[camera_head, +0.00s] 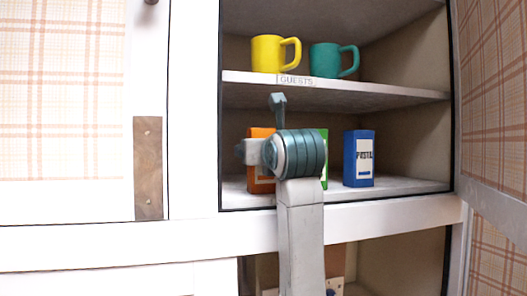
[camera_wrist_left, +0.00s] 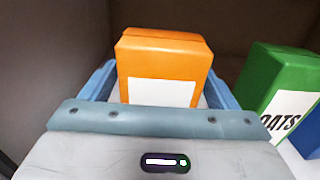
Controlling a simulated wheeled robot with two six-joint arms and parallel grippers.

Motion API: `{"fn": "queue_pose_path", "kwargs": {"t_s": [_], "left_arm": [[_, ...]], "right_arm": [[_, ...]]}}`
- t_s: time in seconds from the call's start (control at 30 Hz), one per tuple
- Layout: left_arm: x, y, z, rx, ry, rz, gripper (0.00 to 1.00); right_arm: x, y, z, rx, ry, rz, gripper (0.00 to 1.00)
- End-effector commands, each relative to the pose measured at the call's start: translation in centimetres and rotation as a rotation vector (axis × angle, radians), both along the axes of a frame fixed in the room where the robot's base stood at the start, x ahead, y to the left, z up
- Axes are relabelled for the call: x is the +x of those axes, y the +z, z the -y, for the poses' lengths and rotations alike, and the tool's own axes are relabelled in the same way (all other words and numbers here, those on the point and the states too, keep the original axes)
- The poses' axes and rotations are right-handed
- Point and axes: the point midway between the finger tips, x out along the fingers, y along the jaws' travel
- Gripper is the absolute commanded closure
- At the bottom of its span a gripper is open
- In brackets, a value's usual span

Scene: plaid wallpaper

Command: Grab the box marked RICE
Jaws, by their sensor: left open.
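An orange box (camera_head: 262,133) stands on the lower shelf of the open cabinet, mostly hidden behind my left arm. In the left wrist view the orange box (camera_wrist_left: 163,62) is upright with a blank-looking white label; no word on it can be read. My left gripper (camera_wrist_left: 160,82) is open, with one blue finger on each side of the orange box. Whether the fingers touch it I cannot tell. In the head view my left gripper (camera_head: 268,152) is in front of the shelf. No visible label reads RICE. My right gripper is not in view.
A green box marked OATS (camera_wrist_left: 273,85) stands right of the orange box, and a blue box marked PASTA (camera_head: 359,158) farther right. A yellow mug (camera_head: 267,54) and a teal mug (camera_head: 326,60) stand on the shelf marked GUESTS (camera_head: 390,94) above. An open door (camera_head: 495,100) is at right.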

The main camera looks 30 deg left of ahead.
Motion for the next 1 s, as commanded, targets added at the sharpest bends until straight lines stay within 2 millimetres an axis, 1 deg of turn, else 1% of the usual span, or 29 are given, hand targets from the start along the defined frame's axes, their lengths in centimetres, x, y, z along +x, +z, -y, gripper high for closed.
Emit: {"fn": "queue_pose_path", "kwargs": {"t_s": [0.03,0.1,0.3,0.33,0.47,0.5,0.57,0.6,0.63,0.87,1.0], "left_arm": [[0.3,0.1,-0.4,0.0,0.002,-0.001,0.18],[0.5,0.0,-0.6,0.0,0.001,-0.001,0.18],[0.5,-0.1,-0.6,-0.001,0.0,-0.001,0.18],[0.5,-0.1,-0.6,-0.001,0.0,-0.001,0.2],[0.5,-0.1,-0.6,-0.001,0.0,-0.001,0.46],[0.5,-0.1,-0.6,0.0,0.0,0.0,0.54],[0.5,-0.1,-0.6,0.0,0.0,0.0,0.65],[0.5,-0.1,-0.6,0.0,0.0,0.0,0.73],[0.5,-0.1,-0.6,0.0,0.0,0.0,0.77],[0.5,0.0,-0.6,0.0,0.0,0.001,0.77],[0.6,0.4,-0.4,0.0,0.0,0.001,0.77]], "right_arm": [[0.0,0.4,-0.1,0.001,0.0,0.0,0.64],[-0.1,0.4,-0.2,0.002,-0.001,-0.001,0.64],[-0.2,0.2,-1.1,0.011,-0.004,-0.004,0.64],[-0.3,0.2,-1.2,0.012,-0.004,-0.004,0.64],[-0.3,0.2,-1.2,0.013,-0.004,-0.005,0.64],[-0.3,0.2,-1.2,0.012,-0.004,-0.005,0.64],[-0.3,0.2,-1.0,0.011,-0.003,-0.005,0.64],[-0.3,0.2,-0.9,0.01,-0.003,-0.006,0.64],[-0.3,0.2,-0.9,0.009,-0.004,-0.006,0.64],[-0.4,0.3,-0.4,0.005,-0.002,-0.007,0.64],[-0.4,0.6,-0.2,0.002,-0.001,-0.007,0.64]]}}
